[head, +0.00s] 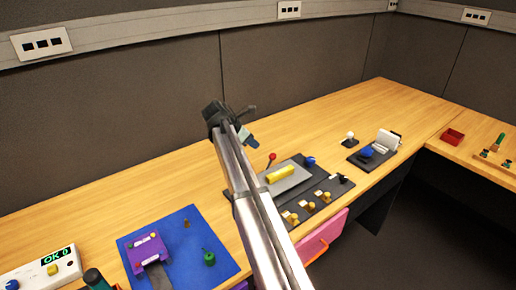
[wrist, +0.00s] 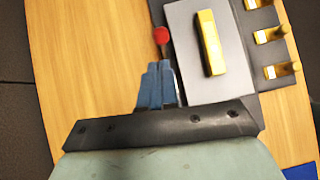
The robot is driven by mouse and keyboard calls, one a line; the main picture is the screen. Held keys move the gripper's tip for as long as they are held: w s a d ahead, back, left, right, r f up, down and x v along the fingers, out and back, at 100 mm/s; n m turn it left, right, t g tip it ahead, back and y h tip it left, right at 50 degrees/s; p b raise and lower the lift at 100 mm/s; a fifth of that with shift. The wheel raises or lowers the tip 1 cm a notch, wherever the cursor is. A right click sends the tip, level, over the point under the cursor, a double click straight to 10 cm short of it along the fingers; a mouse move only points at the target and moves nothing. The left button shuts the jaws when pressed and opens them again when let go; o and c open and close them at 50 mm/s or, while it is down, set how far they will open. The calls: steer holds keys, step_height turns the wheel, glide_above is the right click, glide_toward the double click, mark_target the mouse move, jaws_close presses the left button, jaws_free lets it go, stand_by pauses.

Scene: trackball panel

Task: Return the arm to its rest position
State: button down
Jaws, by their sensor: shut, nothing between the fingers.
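My gripper (head: 250,142) is at the end of my raised arm, above the wooden bench and near the middle of the head view. In the wrist view its blue fingers (wrist: 158,68) lie side by side, closed, with nothing seen between them. A red-knobbed lever (wrist: 161,35) appears just beyond the fingertips in that view; I cannot tell the height gap. The lever (head: 271,157) stands beside a dark panel (head: 318,188) that carries a grey plate with a yellow bar (head: 281,174). My arm hides part of this panel in the head view.
A blue mat (head: 208,240) with a purple box lies to the left, and a white box reading OK 0 (head: 40,270) is at lower left. A small panel with a blue ball (head: 367,152) and a red tray (head: 452,136) are to the right. Bare bench lies behind.

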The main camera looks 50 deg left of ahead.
steer(key=shift+s+r, duration=0.4)
steer(key=shift+r, duration=0.1)
